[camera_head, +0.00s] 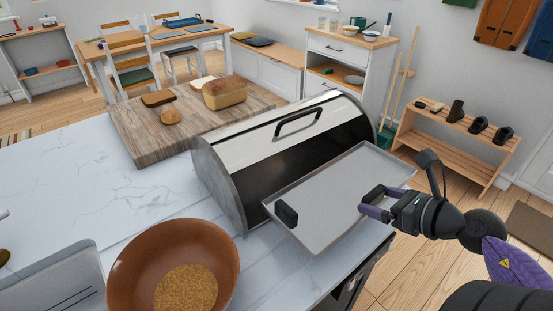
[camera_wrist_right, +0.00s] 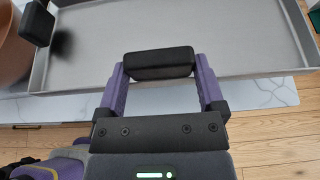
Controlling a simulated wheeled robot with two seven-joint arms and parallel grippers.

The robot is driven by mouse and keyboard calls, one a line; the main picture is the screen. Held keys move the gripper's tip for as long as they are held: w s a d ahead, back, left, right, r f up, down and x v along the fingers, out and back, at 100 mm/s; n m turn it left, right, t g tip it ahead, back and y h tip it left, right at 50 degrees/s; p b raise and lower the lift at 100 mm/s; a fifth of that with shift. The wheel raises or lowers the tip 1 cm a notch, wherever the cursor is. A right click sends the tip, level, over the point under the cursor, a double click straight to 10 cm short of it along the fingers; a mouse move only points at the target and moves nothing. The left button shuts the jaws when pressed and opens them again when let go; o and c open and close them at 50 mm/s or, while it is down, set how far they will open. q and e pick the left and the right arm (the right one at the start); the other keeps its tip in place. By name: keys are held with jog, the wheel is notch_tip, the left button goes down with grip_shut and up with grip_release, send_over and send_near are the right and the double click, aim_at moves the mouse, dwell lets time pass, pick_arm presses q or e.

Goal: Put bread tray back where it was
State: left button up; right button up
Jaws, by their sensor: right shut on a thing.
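The bread tray (camera_head: 335,195) is a flat grey metal tray with low walls and black handles. It sits in front of the bread box (camera_head: 285,150), which has a black front and a shiny steel top; its far edge is close to the box front. My right gripper (camera_head: 372,202) is shut on the tray's right-hand black handle. In the right wrist view the handle (camera_wrist_right: 159,64) lies between the two purple fingers, and the tray (camera_wrist_right: 180,35) stretches beyond it. The other handle (camera_head: 287,213) is free. Whether the tray touches the counter is unclear. My left gripper is not in view.
A brown bowl (camera_head: 128,262) with grain stands on the white marble counter (camera_head: 60,180) at the front left. A wooden board (camera_head: 140,140) with bread (camera_head: 225,92) lies behind. The counter's right edge is under the tray. A shoe rack (camera_head: 455,145) stands beyond on the floor.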

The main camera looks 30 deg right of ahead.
jog(key=w+b, duration=0.3)
jog(key=w, duration=1.7)
jog(key=f, duration=0.2)
jog(key=f+b, duration=0.1)
jog(key=f, duration=0.1)
jog(key=f+b, duration=0.1)
jog(key=f, duration=0.1)
jog(key=shift+s+a+f, duration=0.3)
jog(key=shift+a, duration=0.1)
jog(key=shift+w+f+b, duration=0.2)
jog(key=shift+f+b, duration=0.15)
jog(key=shift+b, duration=0.05)
jog(key=shift+r, duration=0.15)
